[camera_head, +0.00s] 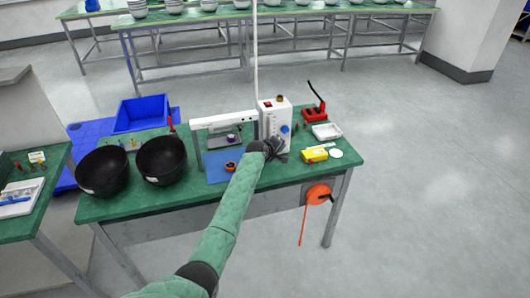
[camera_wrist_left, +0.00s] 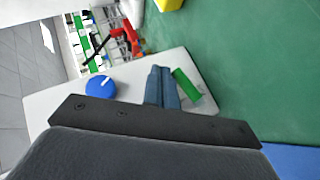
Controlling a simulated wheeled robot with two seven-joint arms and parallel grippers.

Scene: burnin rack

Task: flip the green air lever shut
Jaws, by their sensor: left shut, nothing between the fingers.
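The green air lever (camera_wrist_left: 186,84) shows in the left wrist view, on the face of a white box (camera_wrist_left: 130,73) beside a blue knob (camera_wrist_left: 101,87). The box stands on the green workbench in the head view (camera_head: 270,113). My left gripper (camera_wrist_left: 162,87) is shut and empty. Its fingertips are just left of the lever in the wrist view; whether they touch it I cannot tell. In the head view the gripper (camera_head: 276,147) is low in front of the box, and I cannot make out the lever there. My right gripper is not in view.
A white frame (camera_head: 221,122) over a blue mat (camera_head: 217,174) stands left of the box, with black bowls (camera_head: 162,160) beyond. A red tool (camera_head: 314,114), white tray (camera_head: 326,131) and yellow item (camera_head: 315,154) lie to the right. An orange reel (camera_head: 318,193) hangs at the bench front.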

